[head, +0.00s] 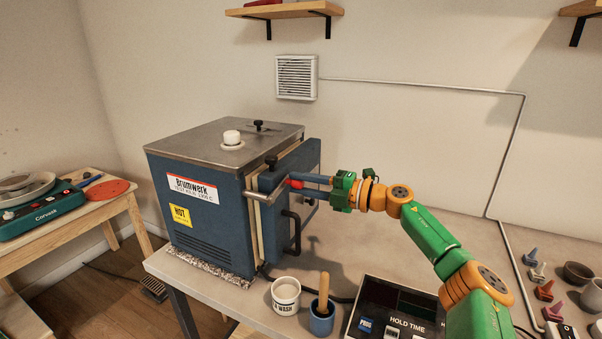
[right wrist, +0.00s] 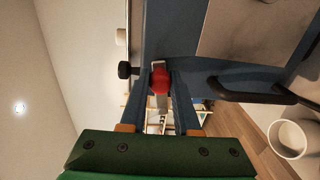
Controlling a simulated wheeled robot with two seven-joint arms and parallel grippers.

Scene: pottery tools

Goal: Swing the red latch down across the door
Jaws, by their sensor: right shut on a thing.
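The blue kiln (head: 205,220) stands on the table with its door (head: 310,160) on the right side. A pale edge strip shows between body and door; I cannot tell if the door is fully closed. The red latch (head: 295,184) has a metal bar at the door's near edge, ending in a red grip. My right gripper (head: 303,182) reaches in from the right and is shut on this red grip. In the right wrist view the red latch (right wrist: 159,80) sits between the two blue fingers. My left gripper is not in view.
A black door handle (head: 294,232) is below the latch, and a black knob (head: 271,161) is above it. A white wash cup (head: 285,296), a blue cup (head: 321,318) with a wooden tool and a control box (head: 397,312) stand in front.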

